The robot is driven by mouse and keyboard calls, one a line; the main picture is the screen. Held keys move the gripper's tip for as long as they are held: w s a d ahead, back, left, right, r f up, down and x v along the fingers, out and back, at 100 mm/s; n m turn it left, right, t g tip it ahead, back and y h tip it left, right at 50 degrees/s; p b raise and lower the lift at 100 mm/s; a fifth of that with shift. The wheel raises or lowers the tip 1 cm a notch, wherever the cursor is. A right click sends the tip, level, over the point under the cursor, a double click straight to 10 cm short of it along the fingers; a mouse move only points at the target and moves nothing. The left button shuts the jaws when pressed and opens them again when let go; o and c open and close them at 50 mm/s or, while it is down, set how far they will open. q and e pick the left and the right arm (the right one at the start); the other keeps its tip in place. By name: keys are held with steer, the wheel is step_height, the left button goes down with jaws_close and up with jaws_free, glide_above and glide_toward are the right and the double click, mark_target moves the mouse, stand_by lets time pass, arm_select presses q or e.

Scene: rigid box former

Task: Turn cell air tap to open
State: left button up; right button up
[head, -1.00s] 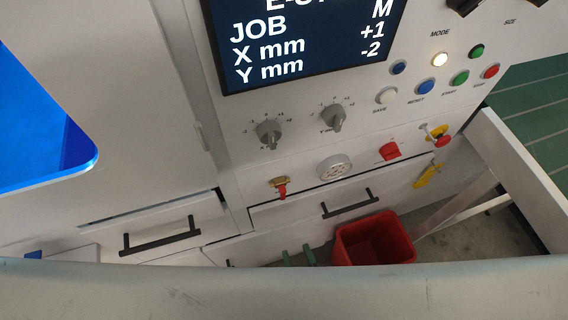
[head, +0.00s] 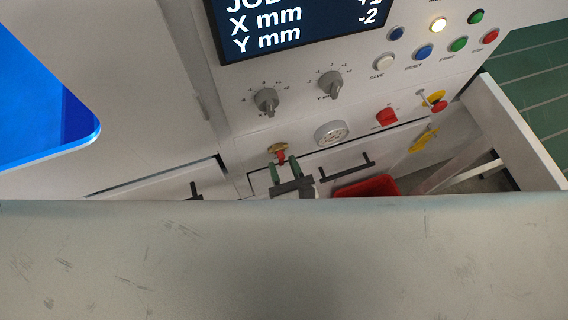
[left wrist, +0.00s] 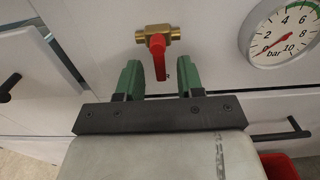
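The cell air tap is a brass valve (left wrist: 158,34) with a red lever handle (left wrist: 158,57) pointing down, on the white panel. In the head view the tap's brass body (head: 277,147) sits left of the gauge, with its red handle (head: 281,157) below. My left gripper (left wrist: 160,82) is open, with green fingers on either side of the lower end of the handle in the picture; I cannot tell whether they touch it. It also shows in the head view (head: 284,168) just below the tap. My right gripper is not in view.
A pressure gauge (left wrist: 283,34) is right of the tap. Grey knobs (head: 266,101), a red switch (head: 387,117) and several push buttons (head: 425,53) are on the panel. Below are a drawer handle (head: 347,167) and a red bin (head: 366,187). A large grey arm surface covers the lower head view.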

arm_select(q)
steer(key=shift+c, duration=0.3)
jaws_close()
